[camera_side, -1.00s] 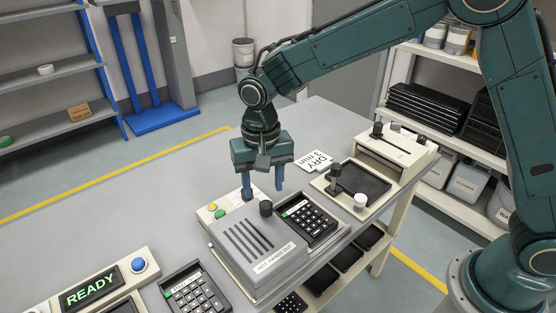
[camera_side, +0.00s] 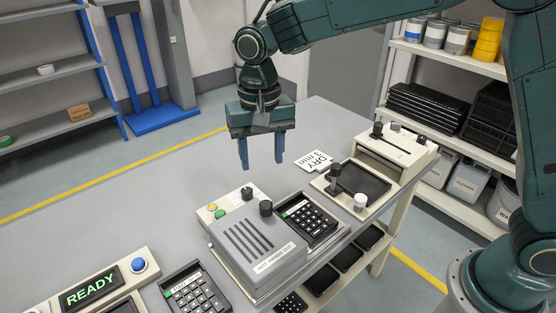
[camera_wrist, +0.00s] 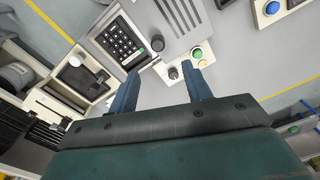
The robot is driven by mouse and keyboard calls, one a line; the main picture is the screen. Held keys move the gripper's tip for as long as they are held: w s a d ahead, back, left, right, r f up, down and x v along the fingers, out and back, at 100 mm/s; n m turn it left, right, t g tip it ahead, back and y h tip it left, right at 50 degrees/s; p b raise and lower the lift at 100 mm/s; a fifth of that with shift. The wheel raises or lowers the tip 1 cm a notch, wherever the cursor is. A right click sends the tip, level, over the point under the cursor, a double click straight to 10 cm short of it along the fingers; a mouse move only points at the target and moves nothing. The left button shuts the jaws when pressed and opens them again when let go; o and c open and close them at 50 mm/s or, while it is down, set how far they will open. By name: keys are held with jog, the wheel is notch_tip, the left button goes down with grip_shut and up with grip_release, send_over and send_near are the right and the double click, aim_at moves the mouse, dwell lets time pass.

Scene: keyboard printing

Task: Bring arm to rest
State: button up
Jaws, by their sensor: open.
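My gripper (camera_side: 262,150) hangs open and empty in the side view, its two blue fingers pointing down. It is above the table, over the back of the grey dryer unit marked "HOT HANDS OUT" (camera_side: 262,250), and touches nothing. In the wrist view my gripper (camera_wrist: 163,85) is also open, with nothing between the fingertips but the dryer's edge and a dark knob (camera_wrist: 173,73) below. A black keypad (camera_side: 308,220) lies in the dryer's right bay. It also shows in the wrist view (camera_wrist: 122,42).
Another keypad (camera_side: 194,292) and a panel reading "READY" (camera_side: 92,288) are at the front left. The table (camera_side: 160,235) is clear at the back left.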

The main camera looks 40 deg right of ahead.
jog(key=s+d+r+n+t, duration=0.2)
jog(key=s+d+r+t, duration=0.1)
jog(key=s+d+r, duration=0.8)
jog(key=s+d+f+n+t, duration=0.2)
jog(key=s+d, duration=0.6)
jog(key=s, duration=0.6)
jog(key=shift+f+t, duration=0.3)
jog(key=shift+f, duration=0.3)
jog(key=shift+d, duration=0.1)
dwell(0.5)
